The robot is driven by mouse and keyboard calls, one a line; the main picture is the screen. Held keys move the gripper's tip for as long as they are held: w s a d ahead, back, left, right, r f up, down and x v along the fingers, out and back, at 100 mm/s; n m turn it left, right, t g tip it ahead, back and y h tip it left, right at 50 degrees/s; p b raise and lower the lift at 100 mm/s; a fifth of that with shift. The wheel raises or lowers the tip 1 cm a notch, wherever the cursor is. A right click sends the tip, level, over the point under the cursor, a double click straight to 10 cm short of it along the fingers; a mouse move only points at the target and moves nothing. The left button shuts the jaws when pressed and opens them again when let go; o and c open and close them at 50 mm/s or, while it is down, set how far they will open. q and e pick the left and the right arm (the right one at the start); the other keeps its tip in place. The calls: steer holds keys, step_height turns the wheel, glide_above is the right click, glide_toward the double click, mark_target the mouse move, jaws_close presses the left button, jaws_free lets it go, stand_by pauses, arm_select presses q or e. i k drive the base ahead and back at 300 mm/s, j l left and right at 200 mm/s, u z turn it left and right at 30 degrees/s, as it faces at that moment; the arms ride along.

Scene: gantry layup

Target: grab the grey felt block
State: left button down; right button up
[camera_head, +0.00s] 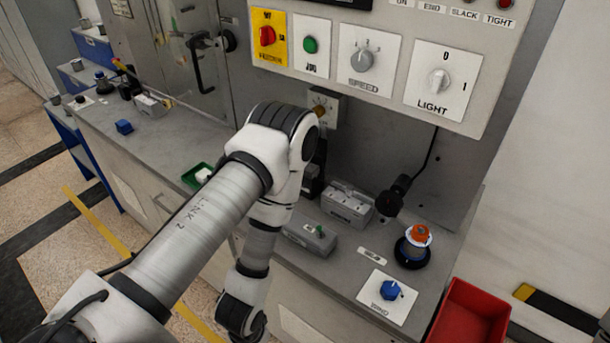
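I cannot make out a grey felt block for certain. The grey box-like pieces on the bench include a low grey box (309,238) with a green knob on top, a grey box (347,205) behind it, and a small pale grey box (150,105) at the far left. My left arm comes in from the lower left, bends in the middle and drops in front of the bench to the bottom edge. No fingers of the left gripper show. My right arm and gripper are not in view. Part of the bench is hidden behind my arm.
A green tray (193,178) holds a white piece. A blue block (124,127) lies farther left. An orange-topped knob (419,236) and a blue knob (389,290) stand at right, near a red bin (468,318). A switch panel (395,70) overhangs the bench.

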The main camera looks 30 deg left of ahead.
mark_target(311, 170)
steer(key=u, duration=0.9)
